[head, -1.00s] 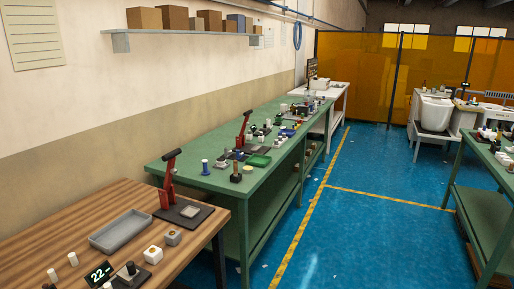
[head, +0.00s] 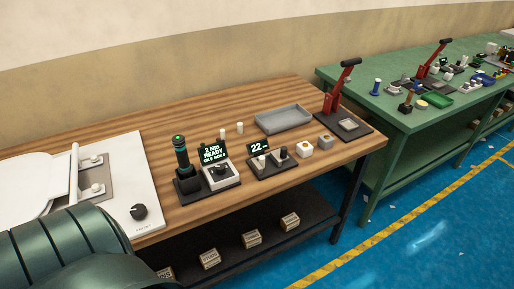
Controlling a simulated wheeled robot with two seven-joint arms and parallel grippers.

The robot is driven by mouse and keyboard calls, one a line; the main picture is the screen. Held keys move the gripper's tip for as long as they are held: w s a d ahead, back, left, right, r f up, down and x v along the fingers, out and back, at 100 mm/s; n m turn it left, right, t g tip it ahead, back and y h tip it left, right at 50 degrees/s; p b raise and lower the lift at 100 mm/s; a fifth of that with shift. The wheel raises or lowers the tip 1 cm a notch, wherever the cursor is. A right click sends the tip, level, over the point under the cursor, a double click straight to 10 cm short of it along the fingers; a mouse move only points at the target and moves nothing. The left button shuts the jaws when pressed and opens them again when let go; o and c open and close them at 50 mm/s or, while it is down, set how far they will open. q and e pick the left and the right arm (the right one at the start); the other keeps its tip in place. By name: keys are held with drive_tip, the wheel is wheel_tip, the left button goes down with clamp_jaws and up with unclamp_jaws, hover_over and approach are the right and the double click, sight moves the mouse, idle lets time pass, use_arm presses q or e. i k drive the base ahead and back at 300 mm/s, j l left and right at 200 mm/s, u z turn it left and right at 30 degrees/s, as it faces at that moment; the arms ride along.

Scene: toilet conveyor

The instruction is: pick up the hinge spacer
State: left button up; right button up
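Two small white upright cylinders, a left one (head: 223,133) and a right one (head: 240,128), stand on the wooden bench (head: 200,110) behind the small displays. I cannot tell for certain whether either is the hinge spacer. White knob-like parts also sit on a grey plate (head: 101,176) on the white board (head: 145,180) at the left, beside a white seat-shaped piece (head: 28,183). Neither of my grippers is in view.
On the bench are a black driver in a stand (head: 181,158), a "READY" display unit (head: 214,155), a "22" display (head: 258,148), a grey tray (head: 284,120) and a red lever press (head: 333,97). Boxes lie on the lower shelf. Blue floor (head: 410,240) is open at right.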

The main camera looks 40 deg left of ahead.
sight(261, 160)
drive_tip(key=i+u, duration=0.2)
drive_tip(key=u, duration=0.15)
drive_tip(key=i+u, duration=0.25)
drive_tip(key=u, duration=0.15)
drive_tip(key=i+l+u, duration=0.1)
drive_tip(key=u, duration=0.25)
drive_tip(key=i+l, duration=0.05)
drive_tip(key=i, duration=0.05)
